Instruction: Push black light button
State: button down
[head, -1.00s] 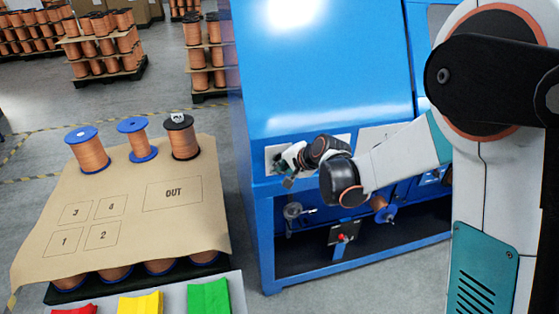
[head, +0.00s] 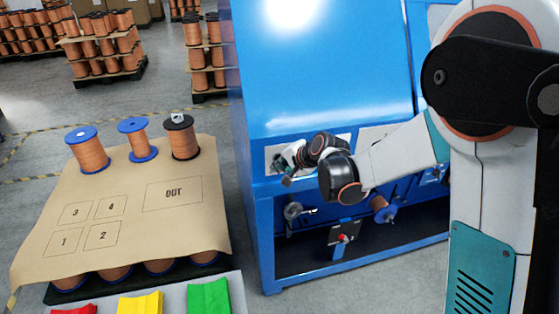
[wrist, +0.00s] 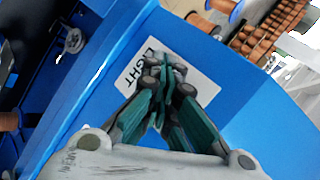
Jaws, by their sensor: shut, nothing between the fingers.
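A white label panel marked LIGHT (wrist: 140,68) is on the blue face of the machine in the wrist view. It is partly covered by my gripper (wrist: 165,70), whose green fingers are shut and empty with the tips in front of the panel. No black button can be made out; the fingers and wrist may hide it. In the head view, my gripper (head: 281,168) is at the left end of the machine's front, against or just in front of a pale panel (head: 270,155). I cannot tell whether the fingertips touch it.
The blue machine (head: 320,80) has an open lower bay with a red knob (head: 343,238) and a small spool (head: 382,208). A brown-topped pallet (head: 130,210) with several copper spools stands at left. Red, yellow and green bins (head: 208,297) are at the front.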

jog(key=shift+s+d, duration=0.15)
jog(key=shift+s, duration=0.2)
jog(key=s+d, duration=0.1)
jog(key=s, duration=0.4)
jog(key=shift+s+d, duration=0.3)
jog(key=shift+s, duration=0.1)
jog(key=shift+d, duration=0.1)
